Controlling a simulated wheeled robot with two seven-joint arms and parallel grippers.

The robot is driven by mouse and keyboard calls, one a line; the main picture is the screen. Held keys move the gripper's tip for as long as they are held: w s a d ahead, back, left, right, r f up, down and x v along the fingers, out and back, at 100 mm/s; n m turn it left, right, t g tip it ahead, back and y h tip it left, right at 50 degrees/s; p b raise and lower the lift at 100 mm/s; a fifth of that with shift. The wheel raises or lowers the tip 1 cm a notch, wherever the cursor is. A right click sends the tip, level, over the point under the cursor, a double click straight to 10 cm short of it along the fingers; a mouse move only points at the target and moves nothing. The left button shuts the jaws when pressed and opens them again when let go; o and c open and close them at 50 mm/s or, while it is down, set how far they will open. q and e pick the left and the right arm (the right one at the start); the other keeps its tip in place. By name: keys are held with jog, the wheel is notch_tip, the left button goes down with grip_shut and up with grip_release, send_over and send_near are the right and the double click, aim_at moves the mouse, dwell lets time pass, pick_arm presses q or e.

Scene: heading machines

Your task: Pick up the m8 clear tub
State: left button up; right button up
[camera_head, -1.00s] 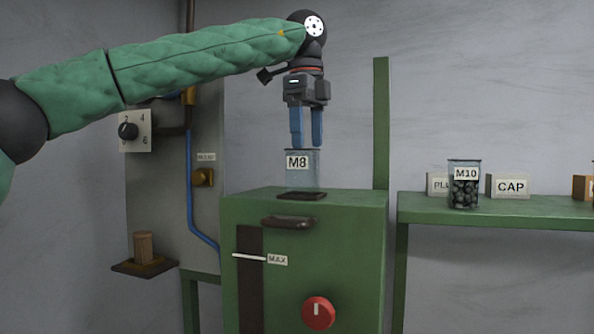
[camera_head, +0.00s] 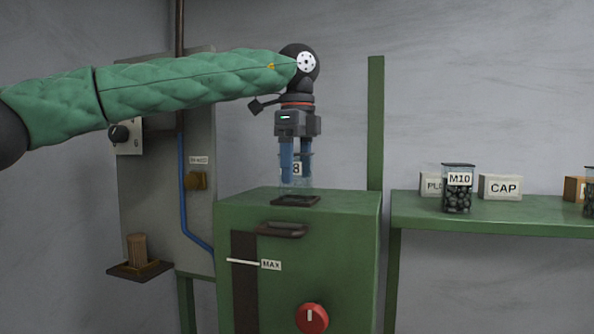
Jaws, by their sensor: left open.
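The clear M8 tub (camera_head: 297,183) stands on a dark pad on top of the green machine cabinet. It looks empty, and its label is partly covered by a finger. My left gripper (camera_head: 296,178) points straight down at the tub with its blue fingers apart. The fingers overlap the tub's upper part, one near its left side and one near its right side. Whether they touch the walls cannot be told. My right gripper is not in view.
The green cabinet (camera_head: 335,240) has a handle (camera_head: 282,230) and a red knob (camera_head: 312,318). A green post (camera_head: 376,120) rises behind it on the right. A green shelf (camera_head: 500,212) holds an M10 tub (camera_head: 457,190) and a CAP box (camera_head: 500,187).

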aim_at(297, 180)
pick_arm(q)
jog(key=shift+f+p, duration=0.25)
jog(key=shift+p, duration=0.1)
jog(key=shift+w+a+f+p, duration=0.1)
jog(key=shift+f+p, duration=0.4)
jog(key=shift+f, duration=0.8)
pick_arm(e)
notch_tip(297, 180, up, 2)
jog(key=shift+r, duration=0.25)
pick_arm(q)
jog(key=c, duration=1.4)
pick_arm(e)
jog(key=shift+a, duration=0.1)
